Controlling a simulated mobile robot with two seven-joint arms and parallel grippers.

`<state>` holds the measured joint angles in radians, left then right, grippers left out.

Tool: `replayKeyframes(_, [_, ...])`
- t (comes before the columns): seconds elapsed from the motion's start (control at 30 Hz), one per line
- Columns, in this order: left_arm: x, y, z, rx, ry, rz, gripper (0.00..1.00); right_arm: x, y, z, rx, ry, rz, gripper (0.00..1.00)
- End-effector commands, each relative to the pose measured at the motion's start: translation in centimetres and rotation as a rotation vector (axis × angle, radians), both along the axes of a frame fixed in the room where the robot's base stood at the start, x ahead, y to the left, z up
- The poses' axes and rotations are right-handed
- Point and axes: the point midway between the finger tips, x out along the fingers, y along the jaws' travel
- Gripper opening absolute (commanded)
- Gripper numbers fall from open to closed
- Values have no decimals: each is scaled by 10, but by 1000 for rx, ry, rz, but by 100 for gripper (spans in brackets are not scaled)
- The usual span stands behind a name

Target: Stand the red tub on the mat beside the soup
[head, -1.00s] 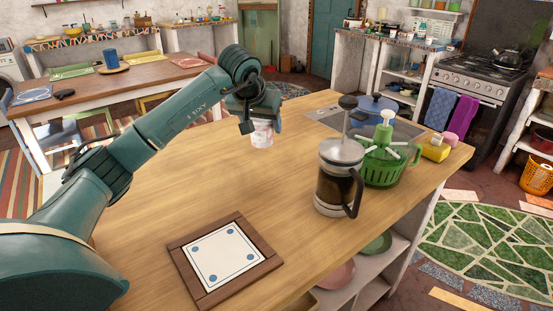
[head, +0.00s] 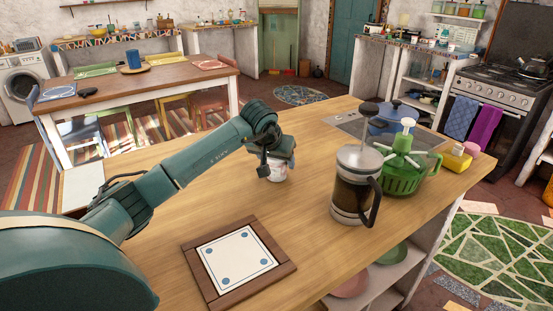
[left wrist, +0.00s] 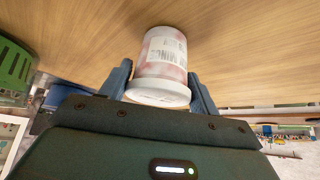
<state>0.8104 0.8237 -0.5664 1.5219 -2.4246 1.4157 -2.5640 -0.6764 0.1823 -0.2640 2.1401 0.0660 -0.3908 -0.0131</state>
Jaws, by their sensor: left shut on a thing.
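My left gripper (head: 277,160) is shut on a small tub (head: 277,174) with a pale, reddish-patterned side. In the left wrist view the tub (left wrist: 163,55) sits between the fingers, its white end towards the camera and a barcode on its side. It is over the wooden counter; I cannot tell if it touches it. Several mats lie on the far table: a blue mat (head: 57,90), a green mat (head: 97,71), a yellow mat (head: 168,55) and a red mat (head: 209,65). I cannot pick out the soup. My right gripper is not in view.
A French press (head: 354,190), a green salad spinner (head: 405,175) and a blue pot (head: 390,117) stand on the counter to the right. A wood-framed tile (head: 238,258) lies at the front.

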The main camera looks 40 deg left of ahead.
Motion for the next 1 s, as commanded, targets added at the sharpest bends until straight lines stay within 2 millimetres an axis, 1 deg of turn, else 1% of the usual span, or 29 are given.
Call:
replayKeyframes(0.2, [0,0,-3,1,-2,-1,34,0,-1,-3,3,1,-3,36])
replayKeyframes(0.23, [0,0,-3,1,0,-1,63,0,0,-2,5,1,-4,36])
replayKeyframes(0.47, [0,0,-3,0,1,-1,82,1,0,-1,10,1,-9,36])
replayKeyframes(0.5, [0,0,-3,0,1,-1,83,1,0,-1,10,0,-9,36])
replayKeyframes(0.67, [0,0,-3,0,1,-1,83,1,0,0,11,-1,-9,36])
replayKeyframes(0.77, [0,-1,1,-1,0,-1,83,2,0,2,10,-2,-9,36])
replayKeyframes(0.87, [-4,-1,9,2,-3,-2,83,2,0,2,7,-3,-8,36])
replayKeyframes(1.0, [-18,-4,30,5,-3,-2,83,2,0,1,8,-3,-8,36])
